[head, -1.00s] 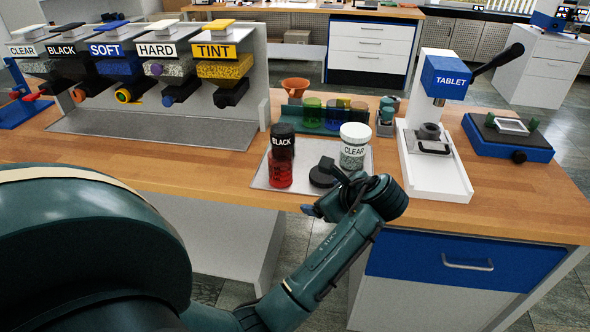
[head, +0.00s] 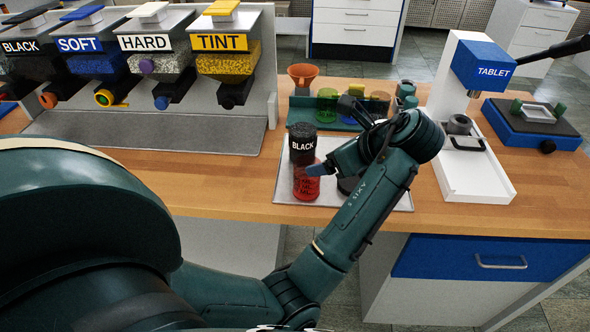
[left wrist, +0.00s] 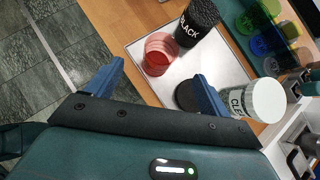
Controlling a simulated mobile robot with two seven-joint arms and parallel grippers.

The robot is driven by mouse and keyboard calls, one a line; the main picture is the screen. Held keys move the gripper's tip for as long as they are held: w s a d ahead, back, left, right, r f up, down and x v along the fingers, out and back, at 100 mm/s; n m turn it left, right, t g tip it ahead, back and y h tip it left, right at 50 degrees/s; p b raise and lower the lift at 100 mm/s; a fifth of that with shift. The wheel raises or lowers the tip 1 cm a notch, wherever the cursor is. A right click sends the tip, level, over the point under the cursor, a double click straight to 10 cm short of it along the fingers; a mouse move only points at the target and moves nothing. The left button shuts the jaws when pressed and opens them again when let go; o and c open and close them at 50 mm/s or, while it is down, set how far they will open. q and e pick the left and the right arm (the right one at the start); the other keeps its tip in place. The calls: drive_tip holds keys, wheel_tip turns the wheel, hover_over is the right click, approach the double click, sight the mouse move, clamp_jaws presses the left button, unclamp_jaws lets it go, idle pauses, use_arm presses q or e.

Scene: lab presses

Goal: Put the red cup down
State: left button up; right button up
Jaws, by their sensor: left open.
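The translucent red cup (head: 306,186) stands upright on the grey tray (head: 402,200), in front of the BLACK jar (head: 302,143). In the left wrist view the red cup (left wrist: 158,60) lies just ahead of the gap between my left gripper's blue fingers. My left gripper (left wrist: 158,73) is open and empty. In the head view my forearm and wrist cover the right part of the tray, and one blue fingertip overlaps the cup's right edge. I cannot tell whether it touches the cup. My right gripper is not in view.
A black lid (left wrist: 186,95) and the CLEAR jar (left wrist: 262,100) are near the right finger. A rack of coloured cups (head: 328,104) stands behind the tray. The TABLET press (head: 485,68) is to the right, labelled dispensers (head: 226,42) to the left. Bare wood lies in front of the dispensers.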

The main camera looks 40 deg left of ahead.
use_arm(q)
approach(299, 167)
drive_tip(key=a+f, duration=0.1)
drive_tip(key=a, duration=0.1)
drive_tip(key=shift+d+f+b+x, duration=0.15)
drive_tip(key=shift+b+x, duration=0.05)
drive_tip(key=shift+x, duration=1.3)
drive_tip(key=shift+d+f+b+x, duration=0.1)
drive_tip(key=shift+d+b+x, duration=0.05)
drive_tip(key=shift+x, duration=1.35)
drive_tip(key=shift+w, duration=0.2)
drive_tip(key=shift+c, duration=0.3)
drive_tip(key=shift+r, duration=0.1)
drive_tip(key=c, duration=1.1)
